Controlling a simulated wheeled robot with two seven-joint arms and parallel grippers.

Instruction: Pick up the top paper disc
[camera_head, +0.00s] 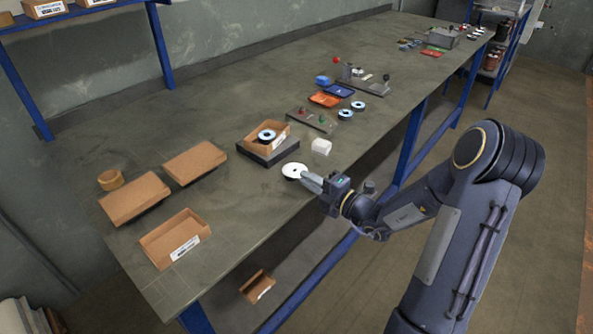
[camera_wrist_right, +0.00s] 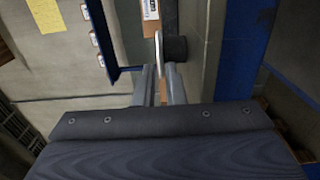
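A white paper disc (camera_head: 294,171) with a small dark centre shows at the tip of my right gripper (camera_head: 306,179), by the table's front edge. In the right wrist view the disc (camera_wrist_right: 159,48) is seen edge-on between the two fingertips (camera_wrist_right: 160,70). The fingers appear closed on its rim, one on each flat side. More discs (camera_head: 267,135) lie in an open cardboard box on a dark block, just behind the held disc. My left gripper is out of view.
Several cardboard boxes (camera_head: 135,198) stand on the left of the table (camera_head: 232,217). A grey fixture plate (camera_head: 311,120), orange tray (camera_head: 324,99) and two loose discs (camera_head: 358,106) lie farther back.

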